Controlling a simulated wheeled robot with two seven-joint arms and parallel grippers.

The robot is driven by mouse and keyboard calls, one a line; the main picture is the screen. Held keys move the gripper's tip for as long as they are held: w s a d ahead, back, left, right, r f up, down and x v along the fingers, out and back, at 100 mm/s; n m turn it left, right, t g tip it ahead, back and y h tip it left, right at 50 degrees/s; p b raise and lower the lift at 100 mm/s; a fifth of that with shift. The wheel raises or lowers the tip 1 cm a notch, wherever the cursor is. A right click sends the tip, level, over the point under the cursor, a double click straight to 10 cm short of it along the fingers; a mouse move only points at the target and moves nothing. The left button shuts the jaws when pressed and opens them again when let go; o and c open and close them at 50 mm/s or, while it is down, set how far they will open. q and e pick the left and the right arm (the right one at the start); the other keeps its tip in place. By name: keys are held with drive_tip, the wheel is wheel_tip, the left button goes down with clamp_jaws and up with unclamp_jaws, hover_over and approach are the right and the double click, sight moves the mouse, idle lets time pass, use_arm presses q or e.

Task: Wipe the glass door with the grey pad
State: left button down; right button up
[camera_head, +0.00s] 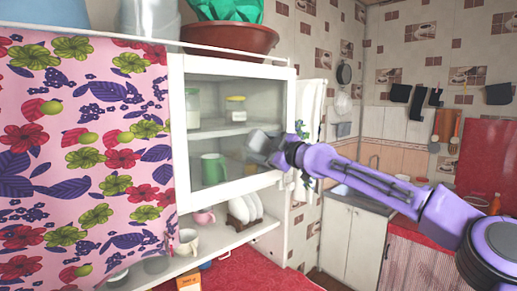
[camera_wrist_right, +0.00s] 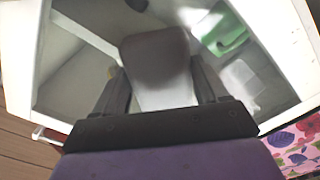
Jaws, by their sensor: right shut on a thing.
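The glass door (camera_head: 181,125) is a white-framed pane on the wall cabinet, shut, with shelves showing through it. My right gripper (camera_head: 272,150) reaches in from the right, at the lower right part of the pane. It is shut on the grey pad (camera_head: 256,142), which faces the glass. In the right wrist view the pad (camera_wrist_right: 155,62) looks dark and rounded between the two fingers, in front of the door's glass. I cannot tell whether the pad touches the glass. My left gripper is out of view.
Behind the glass stand a green mug (camera_head: 213,168) and jars (camera_head: 236,108). Below the door, an open shelf holds plates (camera_head: 245,207) and cups (camera_head: 188,240). A floral curtain (camera_head: 80,150) hangs at left. A brown pot (camera_head: 230,39) stands on top. A towel (camera_head: 309,105) hangs right of the door.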

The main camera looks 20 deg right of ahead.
sight(256, 150)
drive_tip(key=b, duration=0.1)
drive_tip(key=a+b, duration=0.1)
drive_tip(key=b, duration=0.1)
drive_tip(key=shift+s+a+f, duration=0.25)
drive_tip(key=shift+s+a, duration=0.1)
drive_tip(key=shift+a, duration=0.05)
drive_tip(key=shift+s+a+r, duration=0.15)
drive_tip(key=shift+a, duration=0.2)
drive_tip(key=shift+s+a+b, duration=0.1)
drive_tip(key=shift+a+b, duration=0.3)
drive_tip(key=shift+b, duration=0.15)
drive_tip(key=shift+s+a+b, duration=0.25)
drive_tip(key=shift+a+b, duration=0.15)
drive_tip(key=shift+a, duration=0.25)
drive_tip(key=shift+s+a+b, duration=0.2)
drive_tip(key=shift+a+b, duration=0.15)
drive_tip(key=shift+a, duration=0.25)
drive_tip(key=shift+s+a, duration=0.1)
drive_tip(key=shift+a, duration=0.2)
drive_tip(key=shift+s+a+b, duration=0.2)
drive_tip(key=shift+a+b, duration=0.4)
drive_tip(key=shift+b, duration=0.05)
drive_tip(key=shift+s+a+b, duration=0.3)
drive_tip(key=shift+a+b, duration=0.05)
drive_tip(key=shift+a, duration=0.5)
drive_tip(key=shift+s+a, duration=0.2)
drive_tip(key=shift+a, duration=0.25)
drive_tip(key=shift+d, duration=0.1)
